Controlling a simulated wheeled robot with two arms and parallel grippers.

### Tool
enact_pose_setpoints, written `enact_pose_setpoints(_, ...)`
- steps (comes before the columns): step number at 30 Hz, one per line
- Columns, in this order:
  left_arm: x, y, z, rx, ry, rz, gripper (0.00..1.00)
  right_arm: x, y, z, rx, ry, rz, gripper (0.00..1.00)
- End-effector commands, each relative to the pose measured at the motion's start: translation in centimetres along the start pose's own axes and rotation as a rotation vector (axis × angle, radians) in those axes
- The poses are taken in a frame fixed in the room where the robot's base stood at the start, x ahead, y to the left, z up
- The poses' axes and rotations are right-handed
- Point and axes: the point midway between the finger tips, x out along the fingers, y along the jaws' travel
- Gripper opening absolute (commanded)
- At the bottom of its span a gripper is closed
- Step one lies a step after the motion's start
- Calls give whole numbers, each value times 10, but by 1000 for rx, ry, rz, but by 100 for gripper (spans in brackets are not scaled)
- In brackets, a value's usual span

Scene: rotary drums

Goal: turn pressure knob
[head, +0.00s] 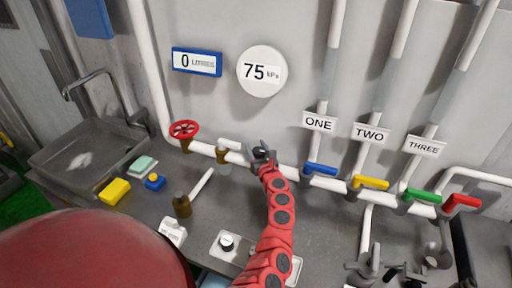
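A round white gauge (262,72) on the wall reads 75 kPa. A red handwheel (184,130) is on the pipe at the left. My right gripper cannot be made out.
A blue display (197,62) reads 0 litres. Blue (320,169), yellow (371,182), green (423,195) and red (462,202) valve handles line the pipe at the right.

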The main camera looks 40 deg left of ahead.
Motion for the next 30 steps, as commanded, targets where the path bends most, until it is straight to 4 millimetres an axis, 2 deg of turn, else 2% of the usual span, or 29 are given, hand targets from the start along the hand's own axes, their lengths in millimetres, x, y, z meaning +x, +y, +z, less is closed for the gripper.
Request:
enact_pose_setpoints(1,0,0,0,0,0,0,42,0,0,0,0,0,0,0)
enact_pose_setpoints(6,0,0,0,0,0,0,12,0,0,0,0,0,0,0)
enact_pose_setpoints(8,0,0,0,0,0,0,3,0,0,0,0,0,0,0)
enact_pose_setpoints(17,0,1,-1,-1,0,-38,3,-2,0,0,0,0,0,0)
enact_pose_setpoints(23,0,-1,0,-2,0,-147,3,-2,0,0,0,0,0,0)
enact_pose_setpoints(30,-1,-7,4,-3,2,-358,3,17,1,-3,0,0,0,0)
